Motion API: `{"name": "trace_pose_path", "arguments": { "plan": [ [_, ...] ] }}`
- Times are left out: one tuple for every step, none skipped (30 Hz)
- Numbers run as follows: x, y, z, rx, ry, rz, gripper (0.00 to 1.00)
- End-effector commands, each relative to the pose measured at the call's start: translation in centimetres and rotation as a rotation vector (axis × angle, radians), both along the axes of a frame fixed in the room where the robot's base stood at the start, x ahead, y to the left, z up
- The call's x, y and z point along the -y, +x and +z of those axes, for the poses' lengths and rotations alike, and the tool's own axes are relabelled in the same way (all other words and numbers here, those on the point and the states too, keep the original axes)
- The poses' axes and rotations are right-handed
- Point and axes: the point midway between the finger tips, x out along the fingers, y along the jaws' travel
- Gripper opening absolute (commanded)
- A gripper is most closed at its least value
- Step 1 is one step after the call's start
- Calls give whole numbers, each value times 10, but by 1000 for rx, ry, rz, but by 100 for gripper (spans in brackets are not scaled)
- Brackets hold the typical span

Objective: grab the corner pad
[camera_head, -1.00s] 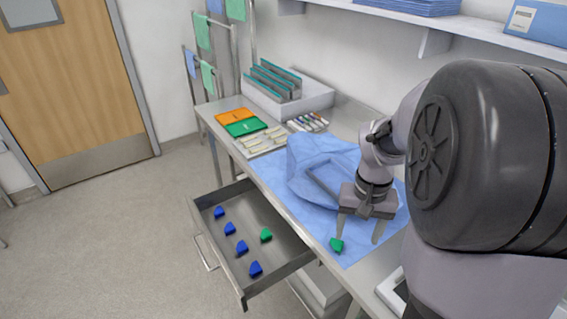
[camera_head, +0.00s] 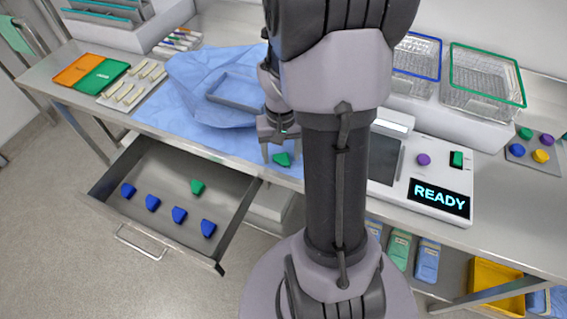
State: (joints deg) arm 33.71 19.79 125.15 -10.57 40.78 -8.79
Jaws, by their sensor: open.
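A small green corner pad (camera_head: 282,159) lies near the front edge of the blue cloth on the bench. My gripper (camera_head: 280,154) points down over it with the fingers apart. The pad shows between or just beside the fingertips; I cannot tell whether they touch it. My own arm hides the right side of the gripper. Another green pad (camera_head: 197,187) and several blue pads, one of them the rightmost blue pad (camera_head: 208,228), lie in the open drawer (camera_head: 110,213).
A crumpled blue drape with a grey frame (camera_head: 232,103) lies behind the gripper. At left are orange and green trays (camera_head: 100,75) and a tray of pale pieces (camera_head: 112,106). Right of my arm are a READY display (camera_head: 439,198) and wire baskets (camera_head: 482,101). The drawer juts out in front.

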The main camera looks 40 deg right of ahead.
Motion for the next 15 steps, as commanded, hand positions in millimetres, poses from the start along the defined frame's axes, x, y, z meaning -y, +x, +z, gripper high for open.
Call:
{"name": "trace_pose_path", "arguments": {
  "plan": [
    [0,0,-8,-1,1,-1,64],
    [0,0,-8,0,0,-1,64],
    [0,0,-7,0,0,-1,64],
    [0,0,-6,1,-1,-1,64],
    [0,0,-6,1,-1,-1,64],
    [0,0,-5,1,-1,-1,64],
    [0,0,-5,1,-1,-1,60],
    [0,0,-5,1,-1,-1,54],
    [0,0,-5,1,-1,-1,46],
    [0,0,-5,1,-1,-1,40],
    [0,0,-5,1,-1,-1,34],
    [0,0,-5,1,-1,-1,26],
    [0,0,-5,1,-1,-1,20],
    [0,0,-5,1,-1,-1,15],
    [0,0,-5,1,-1,-1,7]
  ]
}}
